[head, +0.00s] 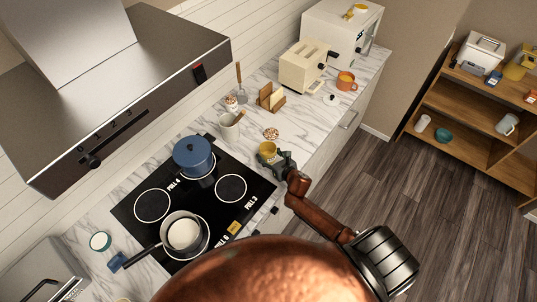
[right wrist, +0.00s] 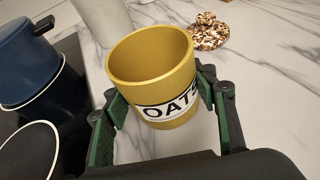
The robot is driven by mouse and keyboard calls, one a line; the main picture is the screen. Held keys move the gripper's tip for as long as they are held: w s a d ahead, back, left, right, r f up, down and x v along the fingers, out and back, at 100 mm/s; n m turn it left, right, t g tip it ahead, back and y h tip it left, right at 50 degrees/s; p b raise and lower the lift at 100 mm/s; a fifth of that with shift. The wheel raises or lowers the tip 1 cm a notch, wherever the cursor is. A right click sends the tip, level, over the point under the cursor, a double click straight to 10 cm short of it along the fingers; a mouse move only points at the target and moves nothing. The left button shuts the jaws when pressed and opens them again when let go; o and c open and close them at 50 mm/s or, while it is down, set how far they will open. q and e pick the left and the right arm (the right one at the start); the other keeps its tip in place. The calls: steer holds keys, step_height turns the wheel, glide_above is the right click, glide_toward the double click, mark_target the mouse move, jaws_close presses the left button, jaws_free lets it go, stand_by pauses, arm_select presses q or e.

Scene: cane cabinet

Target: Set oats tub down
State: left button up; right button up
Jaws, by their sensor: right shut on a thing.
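The oats tub (right wrist: 152,75) is a yellow, open-topped cylinder with a white label reading OATS. In the right wrist view it sits between the green-padded fingers of my right gripper (right wrist: 162,98), which is shut on it. The tub is roughly upright, tilted in that view. In the head view the tub (head: 267,149) and my right gripper (head: 272,158) are over the marble counter (head: 303,128), just beyond the hob's right corner. I cannot tell whether the tub's base touches the counter. My left gripper is not in view.
A patterned knob-topped item (head: 271,133) and a utensil crock (head: 229,124) stand close by. A blue pot (head: 193,155) and a saucepan (head: 182,232) are on the black hob (head: 128,207). A toaster (head: 304,65) stands farther back. Bare counter lies right of the tub.

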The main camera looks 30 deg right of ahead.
steer(key=shift+d+f, duration=0.1)
steer(key=shift+f, duration=0.15)
steer(key=o, duration=1.2)
steer(key=shift+r, duration=0.2)
steer(key=shift+s+r, duration=0.15)
steer(key=shift+s, duration=0.1)
steer(key=v, duration=1.1)
steer(key=shift+s+r, duration=0.1)
steer(key=shift+s, duration=0.15)
